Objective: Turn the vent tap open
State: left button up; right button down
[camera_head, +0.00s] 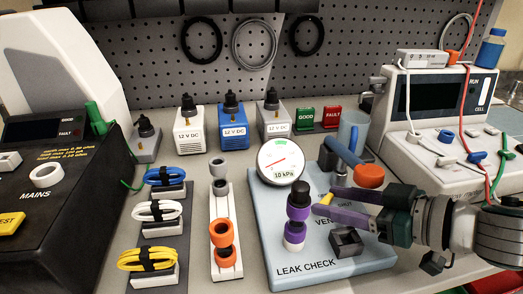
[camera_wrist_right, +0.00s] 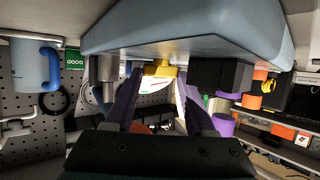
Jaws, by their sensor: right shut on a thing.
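The leak check board (camera_head: 265,225) is a light blue block with a round gauge (camera_head: 281,161) marked kPa and a partly covered vent label. The yellow vent tap (camera_head: 326,198) is beside that label. My right gripper (camera_head: 332,199) reaches in from the right with purple fingers, shut on the tap. In the right wrist view, the yellow tap (camera_wrist_right: 160,70) lies between the fingertips of my gripper (camera_wrist_right: 159,76), which partly hide it. The gauge needle points to the left side of the dial. My left gripper is not in view.
A purple post with a black cap (camera_head: 299,192) stands just left of the tap. A dark square socket (camera_head: 346,241) lies in front, and an orange knob (camera_head: 369,176) is behind my fingers. A blue mug (camera_head: 352,130) stands behind the board. A white device (camera_head: 425,125) stands at the right.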

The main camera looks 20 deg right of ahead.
jog(key=shift+w+d+n+g+y+b, duration=0.1)
jog(key=shift+d+n+g+y+b, duration=0.15)
jog(key=shift+n+g+y+b, duration=0.85)
jog(key=shift+n, duration=0.3)
jog(key=shift+c, duration=1.2)
grip_release()
jog(key=p+v, duration=0.1)
jog(key=v, duration=0.4)
jog(key=p+v, duration=0.1)
jog(key=v, duration=0.4)
jog(key=shift+d+f, duration=0.15)
jog(key=shift+f, duration=0.1)
jog(key=shift+y, duration=0.3)
